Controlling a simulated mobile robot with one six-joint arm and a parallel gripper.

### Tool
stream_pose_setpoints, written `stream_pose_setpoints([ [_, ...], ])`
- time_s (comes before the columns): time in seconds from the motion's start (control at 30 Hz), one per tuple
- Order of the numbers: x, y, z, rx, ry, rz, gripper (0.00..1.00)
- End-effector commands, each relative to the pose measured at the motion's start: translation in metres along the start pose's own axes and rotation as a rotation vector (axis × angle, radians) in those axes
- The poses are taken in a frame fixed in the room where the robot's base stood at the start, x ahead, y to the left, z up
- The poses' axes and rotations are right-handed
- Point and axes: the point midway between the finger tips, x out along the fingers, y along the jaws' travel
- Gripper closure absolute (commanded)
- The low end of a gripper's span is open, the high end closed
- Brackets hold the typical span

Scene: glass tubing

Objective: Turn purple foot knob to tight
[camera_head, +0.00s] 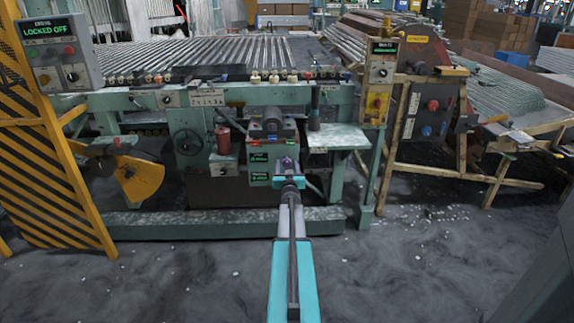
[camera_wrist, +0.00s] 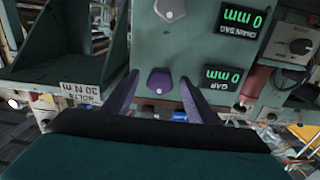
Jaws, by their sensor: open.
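The purple foot knob (camera_wrist: 160,81) is on the green panel in the wrist view, with a pale pointer mark at its lower end in the picture. My gripper (camera_wrist: 159,76) is open, one purple finger on each side of the knob, with visible gaps. Whether a fingertip touches the panel cannot be told. In the head view my gripper (camera_head: 288,166) reaches the front of the machine's lower middle panel and hides the knob.
A grey knob (camera_wrist: 170,9) and green displays reading 0 mm (camera_wrist: 222,77) are nearby. A "Bolts 30 N m" label (camera_wrist: 80,95) is beside them. A red canister (camera_head: 223,138) and small side table (camera_head: 338,137) flank the panel. Floor in front is open.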

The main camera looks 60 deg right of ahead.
Motion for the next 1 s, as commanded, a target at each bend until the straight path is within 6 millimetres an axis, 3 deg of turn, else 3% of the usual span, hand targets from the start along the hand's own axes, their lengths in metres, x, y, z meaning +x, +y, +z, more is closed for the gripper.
stream_pose_setpoints([
  [1.0, -0.098, 0.001, -0.001, 0.001, 0.0, 0.001, 0.48],
])
